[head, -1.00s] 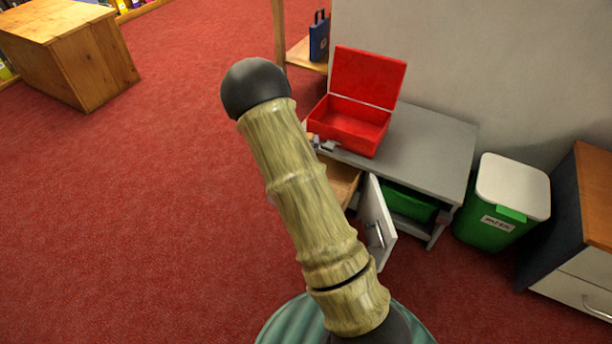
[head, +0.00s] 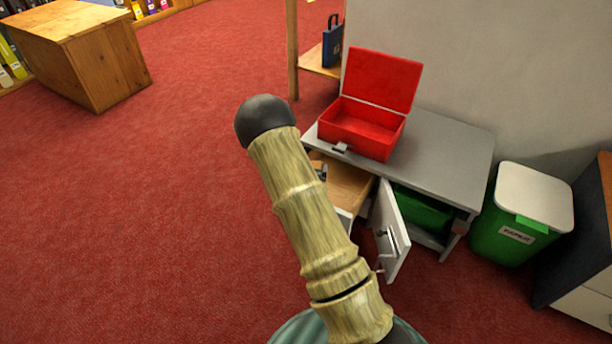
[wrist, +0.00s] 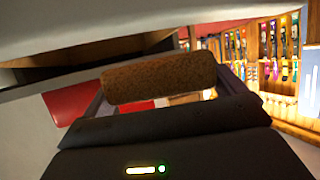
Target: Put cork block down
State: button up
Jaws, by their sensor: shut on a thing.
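The cork block (wrist: 160,80) is a brown, speckled, rounded bar, seen in the wrist view. My gripper (wrist: 160,88) is shut on it, with the block held across between the fingers. In the head view my own arm covers the middle of the picture, and I cannot make out the block or the fingertips there. What lies directly under the block cannot be told.
A grey bench (head: 440,150) carries an open red box (head: 362,128). Below its top are a pulled-out wooden drawer (head: 346,184) and an open white door (head: 388,230). A green bin (head: 505,235) stands to the right. Red carpet (head: 170,220) is clear on the left.

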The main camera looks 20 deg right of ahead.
jog(key=shift+f+b, duration=0.5)
jog(key=shift+f, duration=1.1)
jog(key=shift+f, duration=0.15)
jog(key=o, duration=0.6)
jog(key=shift+r, duration=0.25)
jog(key=shift+s+a+r+p, duration=0.15)
jog(key=shift+s+a+p, duration=0.05)
jog(key=shift+s+p, duration=0.1)
jog(key=p+v, duration=0.4)
jog(key=v, duration=0.7)
jog(key=shift+p, duration=0.35)
